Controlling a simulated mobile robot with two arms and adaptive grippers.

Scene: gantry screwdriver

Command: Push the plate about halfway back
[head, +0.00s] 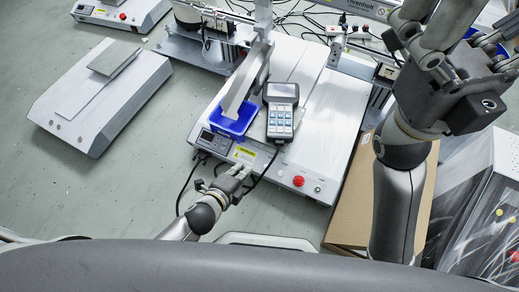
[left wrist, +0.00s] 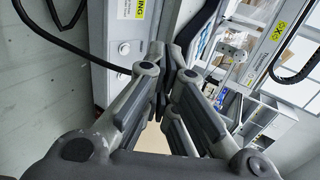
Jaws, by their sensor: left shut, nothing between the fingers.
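The screwdriver machine (head: 252,163) stands in the middle of the head view. A flat pale metal plate (head: 335,112) lies on its bed, right of the handheld controller (head: 281,117); I cannot tell how far along it sits. My left gripper (head: 242,171) is shut and empty, at the machine's front face just below the yellow label. The left wrist view shows its fingers (left wrist: 167,80) together, beside the front panel (left wrist: 125,50); contact cannot be told. My right gripper (head: 440,50) is raised at the upper right, away from the plate; its finger opening is unclear.
A blue tray (head: 229,124) sits on the machine's left side, under a slanted metal arm. A red button (head: 298,181) and cables are at the front. A cardboard box (head: 350,205) stands on the right. A second unit (head: 75,118) stands left, with open floor between.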

